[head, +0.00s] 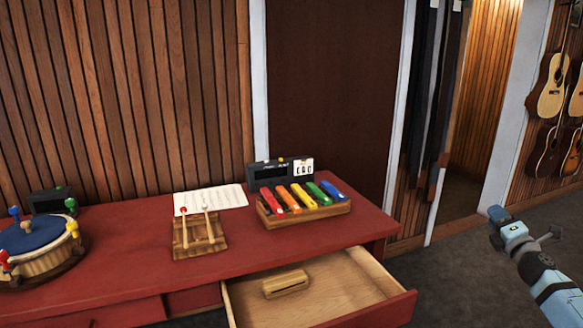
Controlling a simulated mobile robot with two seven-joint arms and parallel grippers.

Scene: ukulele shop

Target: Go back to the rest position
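My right gripper (521,230) is at the right of the head view, over the dark floor and clear of the red table (140,262). Its two fingers look spread apart, and nothing shows between them. The blue forearm behind it runs down to the bottom right corner. My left gripper is not in view.
An open drawer (345,302) with a wooden block (286,283) inside juts from the table's front. On the table are a wooden tray with coloured bars (320,211), two mallets on a wooden stand (180,246), a sheet (225,197) and a drum (40,262). Guitars (549,90) hang far right.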

